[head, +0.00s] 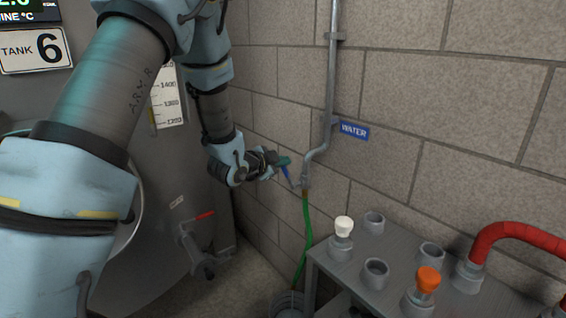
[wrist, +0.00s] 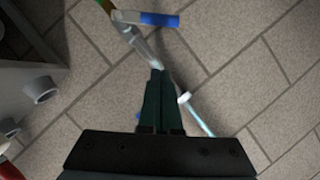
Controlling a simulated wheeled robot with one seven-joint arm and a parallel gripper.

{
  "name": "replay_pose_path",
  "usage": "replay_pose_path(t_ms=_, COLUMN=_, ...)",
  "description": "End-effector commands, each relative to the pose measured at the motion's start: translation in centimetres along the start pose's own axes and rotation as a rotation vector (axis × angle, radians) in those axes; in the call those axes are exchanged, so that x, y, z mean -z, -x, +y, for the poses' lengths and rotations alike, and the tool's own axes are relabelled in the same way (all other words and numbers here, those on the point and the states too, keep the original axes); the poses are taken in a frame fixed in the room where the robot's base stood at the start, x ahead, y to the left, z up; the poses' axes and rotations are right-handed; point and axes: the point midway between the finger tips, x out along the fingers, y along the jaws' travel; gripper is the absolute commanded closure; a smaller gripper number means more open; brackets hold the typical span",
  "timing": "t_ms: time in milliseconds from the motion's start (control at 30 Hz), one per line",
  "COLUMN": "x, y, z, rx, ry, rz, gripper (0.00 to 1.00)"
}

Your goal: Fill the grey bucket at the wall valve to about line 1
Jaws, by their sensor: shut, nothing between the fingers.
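My gripper (head: 283,160) is at the wall, left of the water pipe, with its dark green fingers shut and empty. The wrist view shows the fingertips (wrist: 158,72) together in front of the pipe. The wall valve (head: 304,187) sits at the pipe's lower end. Its lever with a blue grip (head: 287,174) sticks out crosswise, close to the fingers; in the wrist view the blue grip (wrist: 160,19) lies beyond the tips, apart from them. A green hose (head: 306,225) hangs from the valve. A grey round thing (head: 287,304) at the bottom edge may be the bucket; its inside and lines cannot be read.
A grey rack (head: 325,262) with several sockets, a white-topped plug (head: 343,227) and an orange-topped plug (head: 428,280) stands right of the hose. A red hose (head: 515,233) arches at the right. A steel tank (head: 160,215) stands left. A blue WATER sign (head: 355,131) marks the wall.

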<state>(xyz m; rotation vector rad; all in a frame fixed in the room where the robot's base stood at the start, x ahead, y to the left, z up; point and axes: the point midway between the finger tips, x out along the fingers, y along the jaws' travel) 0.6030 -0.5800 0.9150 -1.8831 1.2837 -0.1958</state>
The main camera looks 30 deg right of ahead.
Motion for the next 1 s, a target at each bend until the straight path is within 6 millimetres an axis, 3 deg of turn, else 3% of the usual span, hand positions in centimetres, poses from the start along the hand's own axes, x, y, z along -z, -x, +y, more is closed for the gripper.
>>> replay_pose_path(t_ms=200, x=0.2, y=-4.5, z=-0.1, rx=-0.001, ry=0.001, rz=0.001, gripper=1.00)
replay_pose_path(t_ms=500, x=-3.4, y=-5.2, z=-0.1, rx=0.001, ry=0.002, rz=-0.001, gripper=1.00)
replay_pose_path(t_ms=1000, x=-3.9, y=-5.3, z=-0.1, rx=0.000, ry=0.005, rz=0.001, gripper=1.00)
